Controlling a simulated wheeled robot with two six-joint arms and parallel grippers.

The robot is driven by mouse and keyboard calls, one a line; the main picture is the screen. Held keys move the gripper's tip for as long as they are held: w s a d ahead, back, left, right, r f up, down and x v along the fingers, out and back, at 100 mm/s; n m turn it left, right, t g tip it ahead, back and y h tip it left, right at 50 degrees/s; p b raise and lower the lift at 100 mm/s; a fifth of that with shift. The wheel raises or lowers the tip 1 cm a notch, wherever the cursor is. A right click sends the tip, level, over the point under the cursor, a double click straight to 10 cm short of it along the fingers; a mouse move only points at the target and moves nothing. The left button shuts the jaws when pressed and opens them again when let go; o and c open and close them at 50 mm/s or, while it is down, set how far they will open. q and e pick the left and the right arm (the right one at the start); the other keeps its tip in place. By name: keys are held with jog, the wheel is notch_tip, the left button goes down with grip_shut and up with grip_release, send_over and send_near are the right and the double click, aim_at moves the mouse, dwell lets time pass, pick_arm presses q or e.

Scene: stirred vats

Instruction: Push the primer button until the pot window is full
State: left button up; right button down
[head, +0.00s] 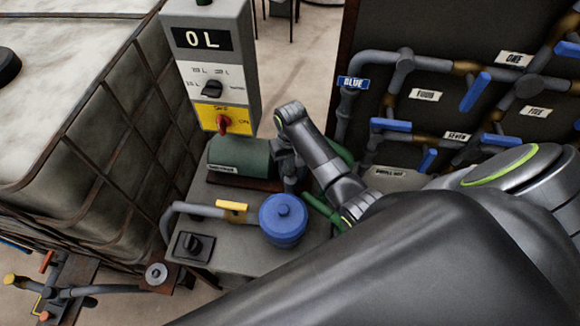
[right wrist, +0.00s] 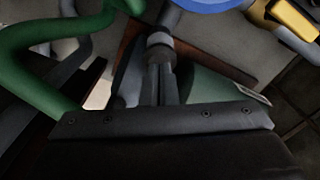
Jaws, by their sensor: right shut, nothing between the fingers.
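The blue lidded pot (head: 283,222) stands on the grey skid (head: 235,262), with a small round knob on its lid. Its blue edge shows at the top of the right wrist view (right wrist: 205,4). I cannot make out a pot window or its level. I cannot tell which part is the primer button. My right gripper (head: 290,178) is shut and empty, pointing down between the green motor (head: 240,157) and the pot, behind the pot in the head view. In the right wrist view its fingers (right wrist: 160,75) are together by a grey pipe fitting. My left gripper is out of view.
A grey control box (head: 212,60) reads 0 L, with a black selector and red switch. A yellow handle (head: 232,206) and a black knobbed box (head: 192,246) are left of the pot. A green hose (head: 322,208) runs right. A caged tank stands left, a valve board right.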

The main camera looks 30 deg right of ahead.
jog(key=shift+f+b, duration=1.05)
jog(key=shift+f, duration=0.8)
jog(key=shift+r+p, duration=1.15)
jog(key=shift+r, duration=0.7)
jog(key=shift+f+b, duration=1.1)
jog(key=shift+f, duration=0.75)
jog(key=shift+r+p, duration=1.05)
jog(key=shift+r, duration=1.1)
